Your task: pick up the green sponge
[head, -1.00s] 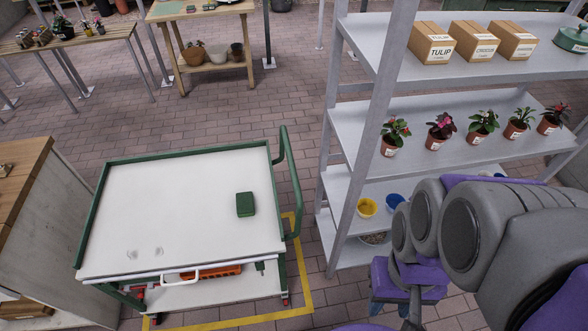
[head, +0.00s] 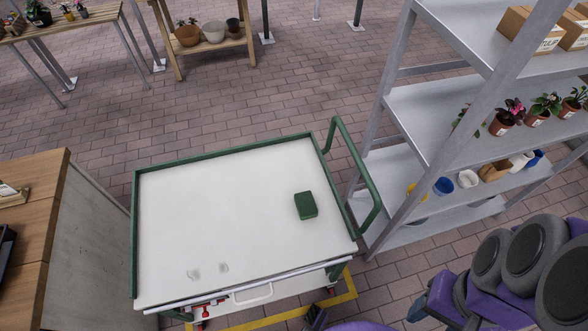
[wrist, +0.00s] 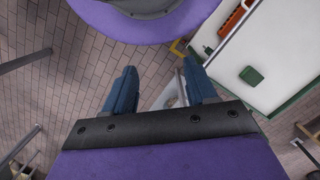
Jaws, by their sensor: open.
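The green sponge (head: 306,205) lies flat on the white top of a cart (head: 225,220) with green rims, towards the cart's right side. It also shows in the wrist view (wrist: 251,76), at the upper right. My gripper (wrist: 160,90) is open in the wrist view, its two blue fingers apart with nothing held between them. It is apart from the sponge, which lies to the right of both fingers. In the head view my arm is at the lower right, clear of the cart, and the fingertips are not clearly seen.
A metal shelf (head: 430,120) with potted plants and cups stands right of the cart. The cart's green handle (head: 355,170) rises near the sponge. A wooden cabinet (head: 35,230) stands at the left. Brick floor (head: 300,85) behind the cart is clear.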

